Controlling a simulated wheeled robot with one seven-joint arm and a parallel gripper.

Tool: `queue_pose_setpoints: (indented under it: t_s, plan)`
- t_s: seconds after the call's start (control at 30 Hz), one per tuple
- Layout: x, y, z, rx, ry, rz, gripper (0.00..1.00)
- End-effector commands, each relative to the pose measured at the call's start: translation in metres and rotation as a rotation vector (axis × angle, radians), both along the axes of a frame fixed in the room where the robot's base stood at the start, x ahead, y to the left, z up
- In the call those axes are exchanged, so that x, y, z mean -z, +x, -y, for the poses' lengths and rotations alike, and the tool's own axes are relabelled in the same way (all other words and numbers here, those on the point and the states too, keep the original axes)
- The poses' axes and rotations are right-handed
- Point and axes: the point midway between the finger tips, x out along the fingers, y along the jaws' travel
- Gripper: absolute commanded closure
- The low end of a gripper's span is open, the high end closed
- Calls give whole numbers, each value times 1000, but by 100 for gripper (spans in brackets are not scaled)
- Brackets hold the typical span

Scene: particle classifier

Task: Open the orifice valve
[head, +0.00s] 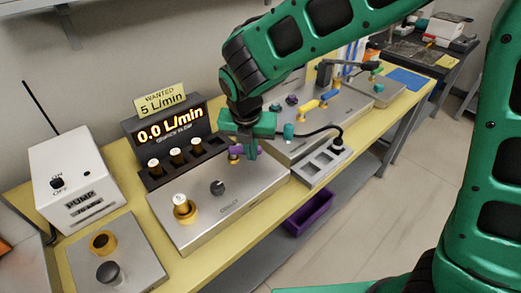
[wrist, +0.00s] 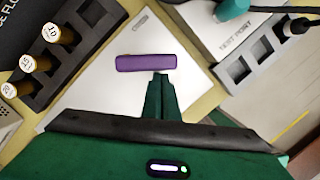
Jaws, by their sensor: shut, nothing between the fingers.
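A purple bar-shaped valve handle (wrist: 146,62) sits on top of a pale metal box in the wrist view. It also shows in the head view (head: 236,151), partly hidden by my gripper. My gripper (wrist: 161,76) is shut with nothing between the fingers. Its fingertips are right beside the long lower edge of the handle, towards its right half in the wrist view; I cannot tell whether they touch it. In the head view my gripper (head: 253,154) points down at the back of the metal box (head: 215,205). The flow display (head: 170,124) reads 0.0 L/min.
A rack (wrist: 50,62) of numbered plugs stands left of the handle in the wrist view. A grey slotted block (wrist: 255,62) lies to the right. A white pump box (head: 75,175) and a "WANTED 5 L/min" sign (head: 161,100) are on the left of the bench.

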Motion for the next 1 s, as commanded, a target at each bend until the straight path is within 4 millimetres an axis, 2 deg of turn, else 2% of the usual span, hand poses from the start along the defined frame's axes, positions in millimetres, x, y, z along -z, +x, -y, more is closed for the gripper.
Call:
queue_pose_setpoints:
  t_s: [0.5, 1.0]
  plan:
    - [0, 29, 7, 0, 0, 0, 100]
    - [0, 45, 6, -2, 0, 0, 100]
